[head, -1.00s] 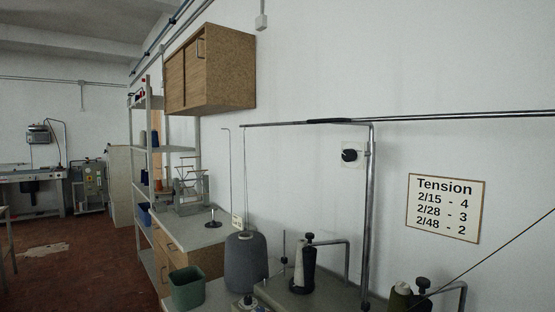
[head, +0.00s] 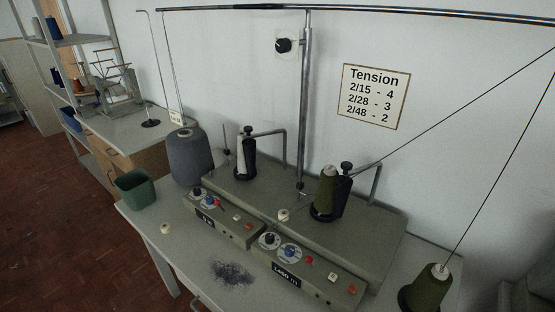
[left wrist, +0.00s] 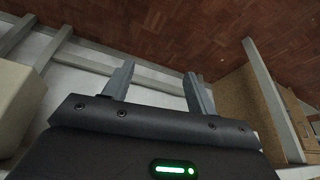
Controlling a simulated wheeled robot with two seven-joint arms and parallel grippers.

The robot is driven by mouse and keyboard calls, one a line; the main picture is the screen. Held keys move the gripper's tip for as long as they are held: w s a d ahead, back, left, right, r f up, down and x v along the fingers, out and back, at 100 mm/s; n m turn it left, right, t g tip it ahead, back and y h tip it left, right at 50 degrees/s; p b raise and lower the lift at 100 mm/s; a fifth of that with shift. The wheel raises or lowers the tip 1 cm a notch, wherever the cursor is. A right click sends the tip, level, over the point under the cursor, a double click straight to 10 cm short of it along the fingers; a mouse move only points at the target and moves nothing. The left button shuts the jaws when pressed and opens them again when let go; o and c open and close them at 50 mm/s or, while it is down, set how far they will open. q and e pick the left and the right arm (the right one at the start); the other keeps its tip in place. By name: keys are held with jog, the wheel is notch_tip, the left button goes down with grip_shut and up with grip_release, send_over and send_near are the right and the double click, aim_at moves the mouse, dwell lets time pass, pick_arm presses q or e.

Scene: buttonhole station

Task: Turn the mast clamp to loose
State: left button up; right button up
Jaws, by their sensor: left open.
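A grey metal mast (head: 306,110) rises upright behind the winding machine and meets a horizontal bar at its top. A small dark fitting (head: 301,186) sits at the mast's foot; I cannot tell whether it is the clamp or which way it is turned. A black round knob (head: 283,45) on a pale wall plate is just left of the mast. My left gripper (left wrist: 160,80) shows only in the left wrist view, open and empty, with floor and shelf frames beyond it, away from the mast. My right gripper is in neither current view.
The winding machine (head: 360,231) stands on the table with dials and buttons in front. A grey cone (head: 189,158), an olive cone (head: 328,188) and a green bin (head: 136,190) stand around it. Threads slant across the right. Lint (head: 232,272) lies on the table's front.

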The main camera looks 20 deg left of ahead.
pick_arm(q)
notch_tip(320, 180, up, 18)
jog(key=w+t+p, duration=0.2)
jog(key=w+p, duration=0.1)
jog(key=t+h, duration=0.7)
jog(key=t, duration=0.8)
send_near(280, 49)
jog(key=p+x, duration=0.4)
jog(key=x, duration=0.3)
jog(key=shift+r, duration=0.2)
jog(key=shift+p+x, duration=0.45)
jog(key=shift+x, duration=0.35)
jog(key=shift+f, duration=0.1)
